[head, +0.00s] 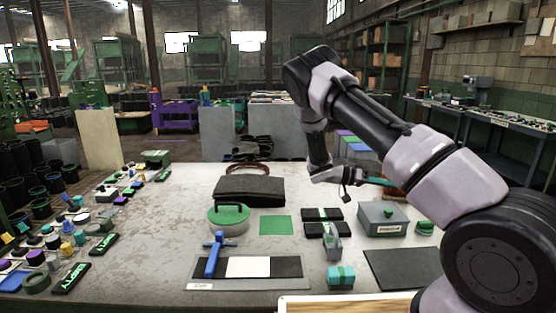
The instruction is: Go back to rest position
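My arm rises from the lower right, bends at a high elbow and comes down over the back right part of the grey table (160,225). My gripper (350,180) hangs at the arm's end, above the table and apart from the things on it. It is small and seen from the side, so I cannot make out the gap between its fingers. A thin green shape (378,181) shows just right of it, and I cannot tell whether it is held or lies behind.
A blue T-shaped tool (213,255) stands on a striped board (247,267). Several small parts crowd the left edge.

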